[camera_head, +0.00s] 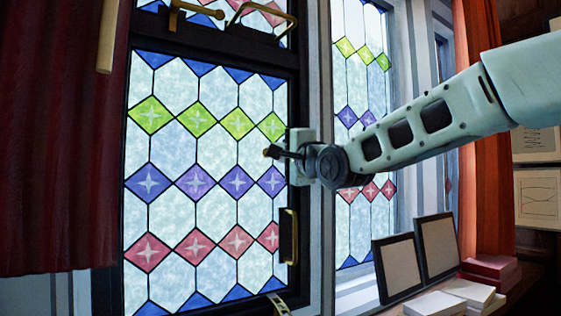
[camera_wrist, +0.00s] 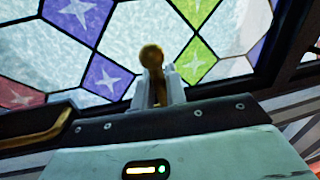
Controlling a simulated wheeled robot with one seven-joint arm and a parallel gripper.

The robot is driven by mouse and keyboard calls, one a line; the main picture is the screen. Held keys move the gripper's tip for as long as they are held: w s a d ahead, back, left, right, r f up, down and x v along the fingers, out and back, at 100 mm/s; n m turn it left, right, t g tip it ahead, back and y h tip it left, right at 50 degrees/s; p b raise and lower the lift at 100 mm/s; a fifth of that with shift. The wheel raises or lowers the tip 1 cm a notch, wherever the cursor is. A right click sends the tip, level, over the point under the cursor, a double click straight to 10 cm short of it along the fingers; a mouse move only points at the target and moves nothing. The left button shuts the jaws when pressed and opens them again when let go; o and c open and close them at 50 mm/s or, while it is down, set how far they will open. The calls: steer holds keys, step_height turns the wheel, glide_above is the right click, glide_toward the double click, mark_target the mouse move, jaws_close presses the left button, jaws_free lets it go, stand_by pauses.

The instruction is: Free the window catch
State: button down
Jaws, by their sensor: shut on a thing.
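The window catch is a brass lever with a round knob (camera_wrist: 152,54), on the right edge of the leaded window (camera_head: 180,150). My gripper (camera_wrist: 158,85) is shut on the catch, its pale fingers on either side of the lever just below the knob. In the head view, my gripper (camera_head: 282,153) reaches in from the right at the window's dark frame, and the knob (camera_head: 267,152) shows just past the fingertips. The catch's base is hidden behind my gripper. The window looks closed in its frame.
A brass pull (camera_head: 288,236) is below the catch on the same frame edge. Brass fittings (camera_head: 262,16) sit on the upper rail. A dark red curtain (camera_head: 55,140) hangs at left, an orange one (camera_head: 480,190) at right.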

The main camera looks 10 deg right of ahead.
steer(key=shift+r+m, duration=0.15)
steer(key=shift+m, duration=0.35)
steer(key=c, duration=1.8)
jaws_free()
steer(key=shift+r, duration=0.1)
